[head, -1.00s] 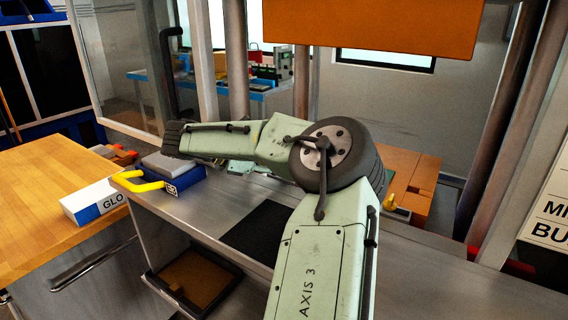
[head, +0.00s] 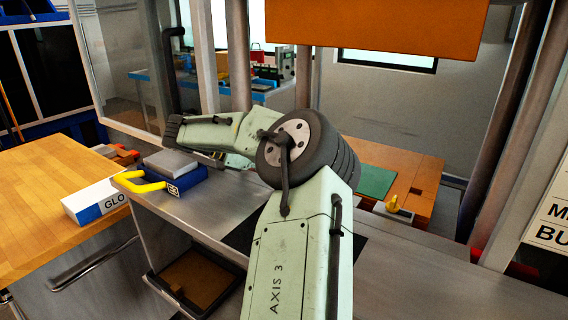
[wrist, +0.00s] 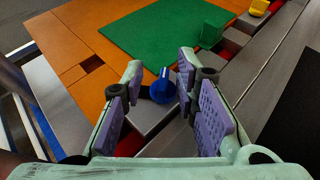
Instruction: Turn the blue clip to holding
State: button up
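The blue clip (wrist: 162,89) shows in the wrist view as a small round blue knob with a raised fin. It sits on a grey block at the near edge of an orange plate (wrist: 75,45). My gripper (wrist: 158,80) is open, its purple-padded fingers to the left and right of the clip. I cannot tell whether a finger touches it. In the head view my arm hides the gripper and the blue clip.
An orange panel (head: 375,25) hangs above.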

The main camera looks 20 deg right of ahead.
jog(key=shift+s+d+f, duration=0.1)
jog(key=shift+s+f, duration=0.05)
jog(key=shift+f, duration=0.05)
dwell(0.5)
